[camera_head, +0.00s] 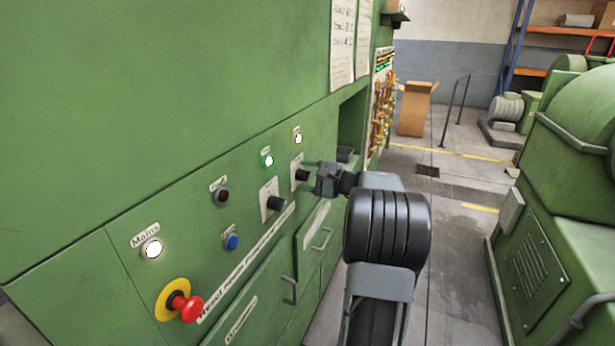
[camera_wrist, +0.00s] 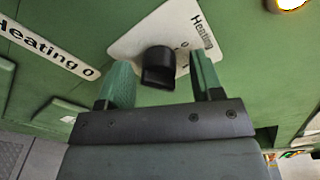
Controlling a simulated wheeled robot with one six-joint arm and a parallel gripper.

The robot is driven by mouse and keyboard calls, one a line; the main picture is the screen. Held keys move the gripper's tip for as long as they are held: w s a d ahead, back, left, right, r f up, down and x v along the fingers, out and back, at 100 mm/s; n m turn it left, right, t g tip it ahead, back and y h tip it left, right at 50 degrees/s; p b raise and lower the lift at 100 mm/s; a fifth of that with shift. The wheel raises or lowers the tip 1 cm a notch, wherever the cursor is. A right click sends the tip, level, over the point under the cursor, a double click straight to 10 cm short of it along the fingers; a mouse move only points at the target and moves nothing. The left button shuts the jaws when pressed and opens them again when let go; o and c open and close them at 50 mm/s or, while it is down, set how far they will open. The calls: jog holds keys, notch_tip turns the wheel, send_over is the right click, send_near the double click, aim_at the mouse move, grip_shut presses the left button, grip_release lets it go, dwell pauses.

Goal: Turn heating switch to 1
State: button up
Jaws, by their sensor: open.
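In the head view this knob (camera_head: 301,175) sits on the green panel, just left of my gripper (camera_head: 310,178). In the wrist view my gripper (camera_wrist: 155,82) is open, with one green finger on each side of the knob. I cannot tell whether the fingers touch it. A "0" shows beside the knob; the knob's exact setting is unclear.
Another black knob (camera_head: 276,203) is nearby on the panel. A red emergency button (camera_head: 187,306), a blue button (camera_head: 232,242) and lit lamps, one marked Mains (camera_head: 151,248), are further left. A green machine (camera_head: 560,200) stands at right, with open floor between.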

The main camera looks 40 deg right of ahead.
jog(key=b+v, duration=0.2)
jog(key=v, duration=1.1)
jog(key=shift+s+d, duration=0.2)
jog(key=shift+s, duration=0.15)
jog(key=s+a+f+n+g+h, duration=0.35)
jog(key=a+f+g, duration=0.6)
jog(key=f, duration=0.35)
jog(key=s+a+r+n+g+h+p, duration=0.1)
jog(key=s+a+n+h, duration=0.1)
jog(key=a+n, duration=0.5)
jog(key=s+a+n+g+h+p, duration=0.1)
jog(key=s+a+n, duration=0.3)
jog(key=a, duration=1.1)
jog(key=n+h+p, duration=0.1)
jog(key=n, duration=0.2)
jog(key=shift+r, duration=0.4)
